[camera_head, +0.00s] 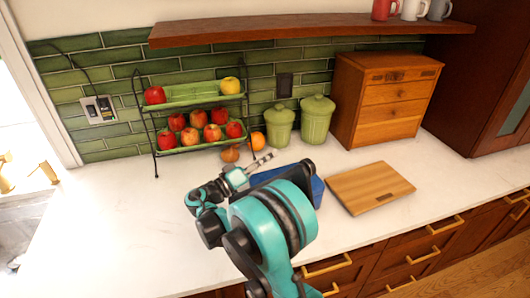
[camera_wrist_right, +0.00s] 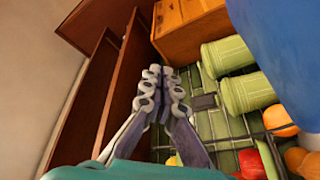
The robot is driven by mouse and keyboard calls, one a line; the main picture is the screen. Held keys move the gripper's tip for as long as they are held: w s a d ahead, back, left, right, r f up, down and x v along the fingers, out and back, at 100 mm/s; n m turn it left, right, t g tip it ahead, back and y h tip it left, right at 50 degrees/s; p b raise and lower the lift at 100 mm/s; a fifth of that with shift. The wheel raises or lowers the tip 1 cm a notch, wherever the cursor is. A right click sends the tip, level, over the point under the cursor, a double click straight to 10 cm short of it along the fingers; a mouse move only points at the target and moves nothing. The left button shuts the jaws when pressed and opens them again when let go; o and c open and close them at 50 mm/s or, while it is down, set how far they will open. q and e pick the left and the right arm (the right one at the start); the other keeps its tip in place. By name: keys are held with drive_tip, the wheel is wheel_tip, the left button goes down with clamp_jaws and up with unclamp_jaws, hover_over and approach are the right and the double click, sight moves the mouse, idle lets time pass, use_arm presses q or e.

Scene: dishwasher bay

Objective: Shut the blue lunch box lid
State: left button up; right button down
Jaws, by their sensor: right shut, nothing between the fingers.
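The blue lunch box (camera_head: 318,190) stands on the white counter in the middle of the head view, mostly hidden behind my teal right arm. Only parts of its blue surface show, so I cannot tell the angle of its lid. My right gripper (camera_head: 264,159) is shut and empty, at the left of the box toward the back wall. In the right wrist view my right gripper's fingers (camera_wrist_right: 165,75) are together with nothing between them. A large blue surface (camera_wrist_right: 290,45), seemingly part of the lunch box, is close at the upper right there. My left gripper is not in view.
A wooden board (camera_head: 368,187) lies right of the box. Green canisters (camera_head: 279,126) and a wooden drawer cabinet (camera_head: 388,100) stand behind. A wire fruit rack (camera_head: 190,118) with apples is at the back left. The counter's left part (camera_head: 110,220) is clear.

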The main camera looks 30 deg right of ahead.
drive_tip(key=s+f+b, duration=0.2)
drive_tip(key=s, duration=0.1)
drive_tip(key=s+f+b, duration=0.1)
drive_tip(key=s+f, duration=0.1)
drive_tip(key=shift+a, duration=0.35)
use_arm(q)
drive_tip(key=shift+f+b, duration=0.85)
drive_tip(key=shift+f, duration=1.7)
use_arm(e)
drive_tip(key=shift+s+a+f, duration=0.1)
drive_tip(key=shift+s+f, duration=0.65)
drive_tip(key=shift+f, duration=0.35)
drive_tip(key=shift+s, duration=0.1)
drive_tip(key=shift+r+p, duration=0.35)
drive_tip(key=r+p, duration=0.2)
drive_tip(key=r, duration=0.1)
drive_tip(key=shift+w+d+r, duration=0.15)
drive_tip(key=shift+w+d, duration=0.05)
drive_tip(key=shift+w, duration=0.2)
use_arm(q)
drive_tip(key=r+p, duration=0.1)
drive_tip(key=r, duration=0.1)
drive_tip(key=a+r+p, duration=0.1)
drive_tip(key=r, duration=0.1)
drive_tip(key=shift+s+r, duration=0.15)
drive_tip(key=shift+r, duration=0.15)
use_arm(e)
drive_tip(key=w+f+v, duration=0.1)
drive_tip(key=v, duration=0.9)
drive_tip(key=shift+w, duration=0.45)
